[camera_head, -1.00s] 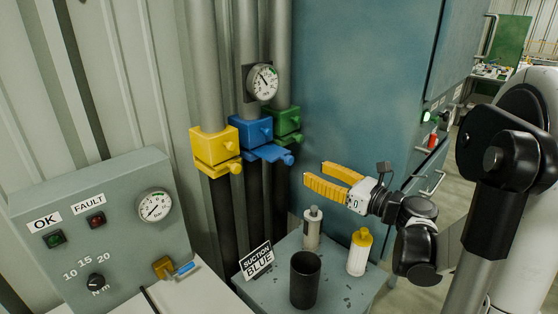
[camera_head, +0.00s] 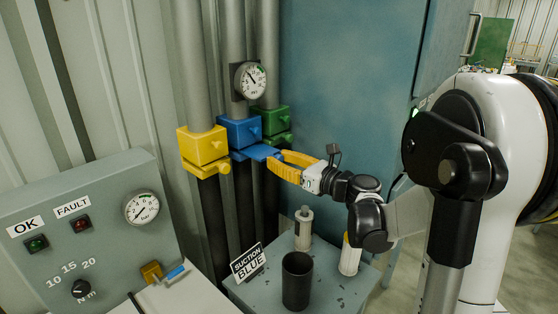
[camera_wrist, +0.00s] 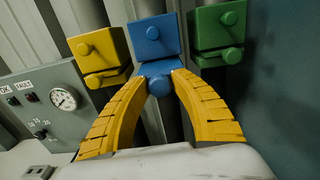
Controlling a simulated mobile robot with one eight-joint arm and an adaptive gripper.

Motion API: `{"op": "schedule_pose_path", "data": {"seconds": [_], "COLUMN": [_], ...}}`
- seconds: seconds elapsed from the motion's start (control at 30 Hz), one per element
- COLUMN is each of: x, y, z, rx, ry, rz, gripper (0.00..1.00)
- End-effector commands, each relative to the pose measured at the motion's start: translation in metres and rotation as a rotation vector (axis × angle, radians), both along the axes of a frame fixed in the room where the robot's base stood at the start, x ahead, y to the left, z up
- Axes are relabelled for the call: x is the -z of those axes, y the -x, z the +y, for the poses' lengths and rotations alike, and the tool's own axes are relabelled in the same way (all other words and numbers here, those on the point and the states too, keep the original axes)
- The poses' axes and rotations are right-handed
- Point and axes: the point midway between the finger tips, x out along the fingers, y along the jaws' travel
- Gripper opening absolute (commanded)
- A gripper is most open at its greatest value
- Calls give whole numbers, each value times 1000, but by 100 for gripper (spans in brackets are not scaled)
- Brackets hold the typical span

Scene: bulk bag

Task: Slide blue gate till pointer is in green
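The blue gate (camera_head: 262,152) is a flat plate with a round knob under the blue block (camera_head: 239,131) on the middle pipe. It also shows in the wrist view (camera_wrist: 158,84). My gripper (camera_head: 276,158) has its yellow fingers apart, one on each side of the blue knob. The fingertips lie close to the plate; contact cannot be made out. The round gauge (camera_head: 251,82) above the blue block has a dark pointer leaning up and left. A small green band shows at its upper right, apart from the pointer. A sign (camera_head: 249,262) reads "SUCTION BLUE".
A yellow gate block (camera_head: 203,146) stands left and a green one (camera_head: 271,121) right, both close to my fingers. Below are a dark cup (camera_head: 297,281), a grey-capped bottle (camera_head: 303,228) and a yellow-capped bottle (camera_head: 349,256). A control panel (camera_head: 100,225) with another gauge stands left.

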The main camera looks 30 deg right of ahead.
Motion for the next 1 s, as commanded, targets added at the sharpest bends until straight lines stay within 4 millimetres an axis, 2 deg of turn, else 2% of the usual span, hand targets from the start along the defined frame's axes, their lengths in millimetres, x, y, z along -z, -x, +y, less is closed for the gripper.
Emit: {"op": "schedule_pose_path", "data": {"seconds": [0.03,0.07,0.1,0.27,0.5,0.77,0.8,0.83,0.87,1.0], "x": [0,0,0,0,0,0,0,0,0,0], "y": [0,0,0,-3,-31,-32,-32,-32,-32,-32], "z": [0,0,0,1,13,13,13,13,13,13], "rx": [0,0,0,-1,-1,0,0,0,0,0], "ry": [0,0,0,0,0,0,0,0,0,0], "rz": [0,0,0,0,0,0,0,0,0,0], "gripper": [10,1,0,0,0,0,35,44,48,48]}}
